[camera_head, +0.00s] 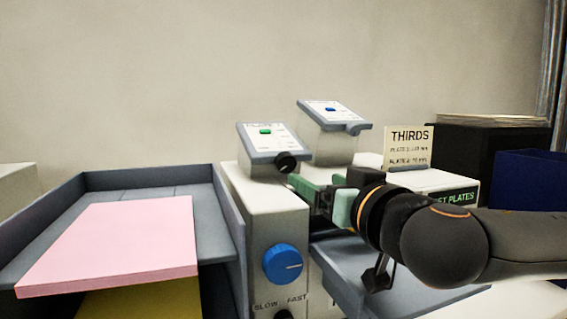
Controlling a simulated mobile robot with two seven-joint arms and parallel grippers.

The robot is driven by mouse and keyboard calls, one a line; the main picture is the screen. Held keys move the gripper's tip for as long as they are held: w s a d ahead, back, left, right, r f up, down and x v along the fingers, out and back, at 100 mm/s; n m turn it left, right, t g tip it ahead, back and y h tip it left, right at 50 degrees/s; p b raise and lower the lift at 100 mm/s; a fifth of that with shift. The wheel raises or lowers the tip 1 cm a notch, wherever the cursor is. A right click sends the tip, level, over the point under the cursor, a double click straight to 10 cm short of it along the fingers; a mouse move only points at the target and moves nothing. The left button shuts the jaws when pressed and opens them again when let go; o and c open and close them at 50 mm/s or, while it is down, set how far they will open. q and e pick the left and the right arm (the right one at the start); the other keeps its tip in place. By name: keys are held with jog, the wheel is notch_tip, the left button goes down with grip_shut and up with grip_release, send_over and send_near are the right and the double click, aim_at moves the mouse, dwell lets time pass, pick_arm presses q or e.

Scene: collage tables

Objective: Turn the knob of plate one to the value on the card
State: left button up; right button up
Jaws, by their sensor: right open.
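A small tilted panel with a green mark (259,142) stands on a white housing, with a black knob (286,162) at its lower right corner. A second panel with a blue mark (324,112) stands behind it, with a dark knob (354,129). Their printing is too small to read, so I cannot tell which is plate one. A cream card (408,146) reads "THIRDS"; the smaller lines below are not legible. My right gripper (318,195), with green fingers, is open and empty, just below and right of the black knob, apparently apart from it. My left gripper is not in view.
A grey tray (230,215) with a pink sheet stack (115,240) is at left. A blue dial (283,264) marked slow and fast sits on the white machine front (277,225). A black box (490,155) and a navy bin (530,185) stand at right.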

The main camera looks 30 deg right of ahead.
aim_at(288, 164)
jog(key=p+x, duration=0.4)
jog(key=x, duration=0.7)
jog(key=shift+w+r, duration=0.1)
jog(key=shift+w, duration=0.3)
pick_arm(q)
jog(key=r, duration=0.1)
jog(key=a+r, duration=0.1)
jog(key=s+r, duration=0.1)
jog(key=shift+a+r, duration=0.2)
pick_arm(e)
grip_shut()
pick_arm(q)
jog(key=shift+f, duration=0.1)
pick_arm(e)
jog(key=shift+d, duration=0.1)
